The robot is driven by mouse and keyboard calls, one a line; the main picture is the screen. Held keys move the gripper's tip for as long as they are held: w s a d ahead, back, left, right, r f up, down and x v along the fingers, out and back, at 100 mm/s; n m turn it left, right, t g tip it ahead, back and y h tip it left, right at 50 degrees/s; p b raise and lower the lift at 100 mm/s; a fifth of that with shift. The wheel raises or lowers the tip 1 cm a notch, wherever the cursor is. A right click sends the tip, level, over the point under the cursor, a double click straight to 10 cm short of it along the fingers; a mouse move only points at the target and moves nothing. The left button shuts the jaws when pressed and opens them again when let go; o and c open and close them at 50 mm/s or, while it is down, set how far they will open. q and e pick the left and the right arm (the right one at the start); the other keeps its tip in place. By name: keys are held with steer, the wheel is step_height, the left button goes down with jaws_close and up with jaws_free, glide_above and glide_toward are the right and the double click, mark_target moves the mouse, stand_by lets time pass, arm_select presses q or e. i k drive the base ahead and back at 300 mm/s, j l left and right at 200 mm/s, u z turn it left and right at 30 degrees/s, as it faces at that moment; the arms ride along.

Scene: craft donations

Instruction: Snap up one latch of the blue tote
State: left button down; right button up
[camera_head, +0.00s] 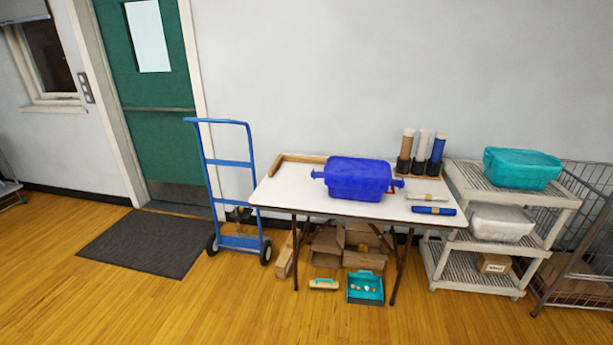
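The blue tote (358,180) sits on the white folding table (285,196), with its lid on top. Small blue parts stick out at its left end (318,174) and right end (398,183). They look like latches or handles, but are too small to tell whether they are up or down. A bit of red shows beside the right end. Neither of my grippers is in view.
A blue hand truck (230,163) stands left of the table. A grey shelf cart (460,245) with a teal tote (521,168) stands right. Cardboard boxes (327,243) and a teal caddy (365,288) are under the table.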

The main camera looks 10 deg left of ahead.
mark_target(313, 174)
steer(key=i+j, duration=0.3)
steer(key=i, duration=0.2)
steer(key=i+j, duration=0.3)
steer(key=i, duration=0.2)
steer(key=i+j, duration=0.35)
steer(key=i, duration=0.15)
steer(key=i+j, duration=0.3)
steer(key=i, duration=0.2)
steer(key=i+j, duration=0.3)
steer(key=i, duration=0.2)
steer(key=i+j, duration=0.3)
steer(key=i, duration=0.2)
